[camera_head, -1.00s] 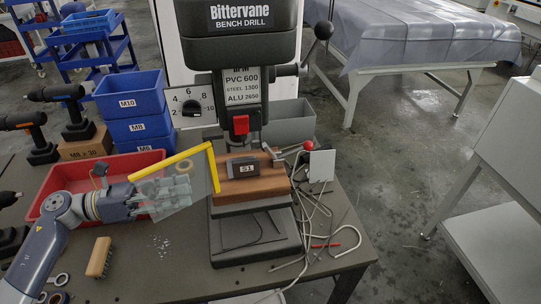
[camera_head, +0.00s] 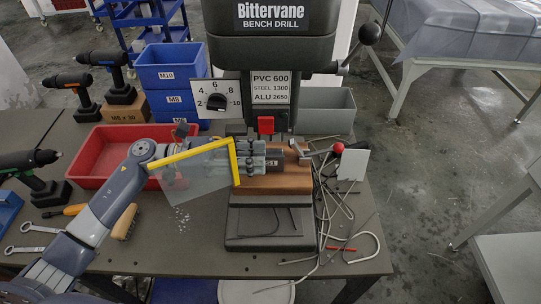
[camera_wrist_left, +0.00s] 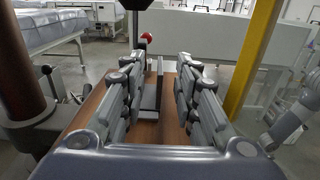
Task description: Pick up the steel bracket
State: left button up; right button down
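My left gripper (camera_head: 262,158) reaches in from the left, behind the clear shield, and partly hides the bracket. In the left wrist view the bracket (camera_wrist_left: 152,95) stands upright between the fingers of my left gripper (camera_wrist_left: 166,75). The fingers are open, with visible gaps beside the bracket. My right gripper is not in view.
The yellow-edged clear shield (camera_head: 203,166) hangs close to my left wrist. The drill head (camera_head: 270,35) is above. A red tray (camera_head: 110,155) is at left. A red-knobbed lever (camera_head: 338,148), a white plate (camera_head: 353,164) and loose bent rods (camera_head: 362,245) are at right.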

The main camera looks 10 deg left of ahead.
aim_at(267, 157)
pick_arm(q)
jog(key=shift+w+d+r+p, duration=0.15)
jog(key=shift+d+p, duration=0.1)
jog(key=shift+d, duration=0.35)
jog(key=shift+w+d+r+p, duration=0.15)
jog(key=shift+d+p, duration=0.1)
jog(key=shift+d, duration=0.35)
jog(key=shift+d+f, duration=0.25)
jog(key=shift+d, duration=0.25)
jog(key=shift+a, duration=0.1)
grip_shut()
jog(key=shift+r, duration=0.1)
